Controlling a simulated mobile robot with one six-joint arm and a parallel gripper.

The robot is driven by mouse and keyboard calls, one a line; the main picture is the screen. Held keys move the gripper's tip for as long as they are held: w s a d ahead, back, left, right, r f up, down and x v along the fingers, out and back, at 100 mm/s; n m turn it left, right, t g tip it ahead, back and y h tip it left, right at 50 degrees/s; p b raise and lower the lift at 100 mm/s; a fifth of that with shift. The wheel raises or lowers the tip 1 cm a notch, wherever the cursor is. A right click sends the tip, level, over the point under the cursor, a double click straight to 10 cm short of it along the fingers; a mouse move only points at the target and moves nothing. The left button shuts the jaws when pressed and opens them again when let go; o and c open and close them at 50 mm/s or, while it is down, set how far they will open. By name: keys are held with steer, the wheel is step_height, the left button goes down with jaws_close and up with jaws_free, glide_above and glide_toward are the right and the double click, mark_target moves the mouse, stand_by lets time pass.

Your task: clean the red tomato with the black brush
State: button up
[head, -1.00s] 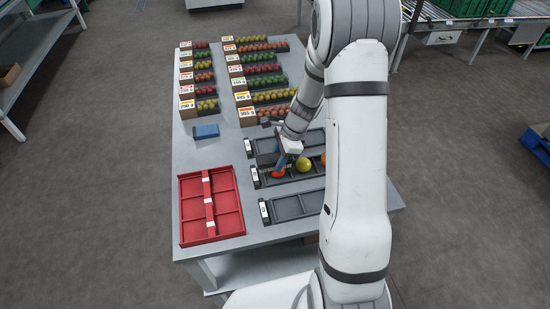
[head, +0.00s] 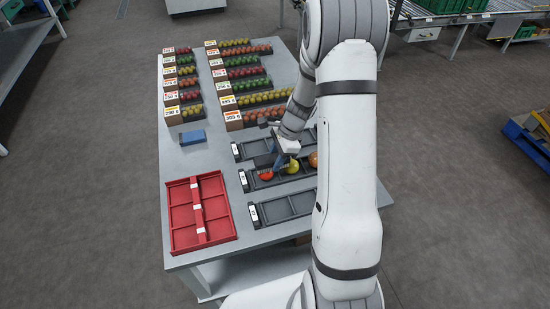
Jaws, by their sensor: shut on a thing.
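The red tomato (head: 267,175) lies at the left end of the middle black tray (head: 248,183). A yellow tomato (head: 292,166) and an orange one (head: 314,159) lie to its right in the same tray. My gripper (head: 278,163), with blue fingers, points down into this tray just right of and above the red tomato. It is shut on a small dark thing, which I take for the black brush (head: 266,166), close over the tomato's upper side. The brush is mostly hidden, and I cannot tell whether it touches the tomato.
Empty black trays lie behind and in front (head: 256,213). Rows of small tomatoes with labelled boxes fill the back. Bare table lies around the blue block.

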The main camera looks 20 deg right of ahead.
steer(key=shift+r+p, duration=2.3)
steer(key=shift+r, duration=0.7)
steer(key=shift+f, duration=0.1)
